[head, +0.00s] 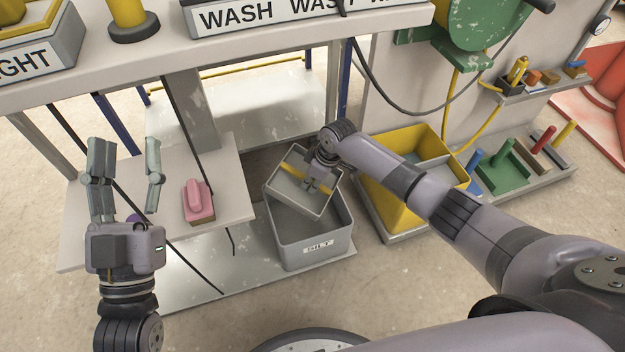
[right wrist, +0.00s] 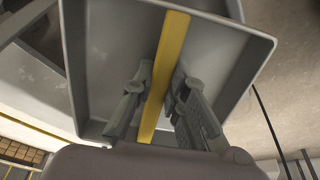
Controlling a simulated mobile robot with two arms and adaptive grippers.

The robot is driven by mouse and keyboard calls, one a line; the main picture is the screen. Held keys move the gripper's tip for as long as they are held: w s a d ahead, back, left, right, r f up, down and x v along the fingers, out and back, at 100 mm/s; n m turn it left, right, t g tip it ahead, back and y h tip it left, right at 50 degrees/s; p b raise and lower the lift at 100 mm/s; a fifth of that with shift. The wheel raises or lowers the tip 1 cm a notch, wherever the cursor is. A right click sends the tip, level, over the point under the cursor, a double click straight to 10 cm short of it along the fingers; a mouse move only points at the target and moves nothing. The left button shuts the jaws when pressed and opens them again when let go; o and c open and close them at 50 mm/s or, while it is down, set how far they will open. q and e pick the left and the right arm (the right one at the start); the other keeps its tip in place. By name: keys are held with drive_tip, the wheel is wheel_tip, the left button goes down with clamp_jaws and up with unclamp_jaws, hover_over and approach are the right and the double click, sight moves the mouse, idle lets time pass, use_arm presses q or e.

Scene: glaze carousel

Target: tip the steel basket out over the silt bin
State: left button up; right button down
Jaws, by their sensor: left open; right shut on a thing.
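The grey steel basket (head: 297,193) hangs tilted over the grey bin (head: 315,247) labelled SILT. A yellow bar handle (head: 292,166) crosses it. My right gripper (head: 318,182) is shut on this handle. In the right wrist view the handle (right wrist: 163,75) runs between the two fingers of my right gripper (right wrist: 158,95), with the basket (right wrist: 105,45) beyond. The visible inside of the basket looks bare. The basket hides part of the bin's opening. My left gripper (head: 126,165) is open and empty at the left, away from the basket and bin.
A pink-handled block (head: 198,203) rests on the low shelf (head: 230,180) left of the bin. A yellow bin (head: 385,195) stands to its right, partly behind my right arm. The wash bench's upper shelf overhangs behind.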

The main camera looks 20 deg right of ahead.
drive_tip(key=shift+w+a+r+g+h, duration=0.15)
drive_tip(key=shift+r+g+h, duration=0.15)
drive_tip(key=shift+h, duration=0.1)
drive_tip(key=shift+r+g+h, duration=0.1)
drive_tip(key=shift+g+h, duration=0.3)
drive_tip(key=shift+f, duration=0.2)
use_arm(q)
drive_tip(key=shift+s+r, duration=0.2)
drive_tip(key=shift+r, duration=0.15)
use_arm(e)
drive_tip(key=shift+r+g+h, duration=0.2)
drive_tip(key=shift+g+h, duration=0.2)
drive_tip(key=shift+h, duration=0.1)
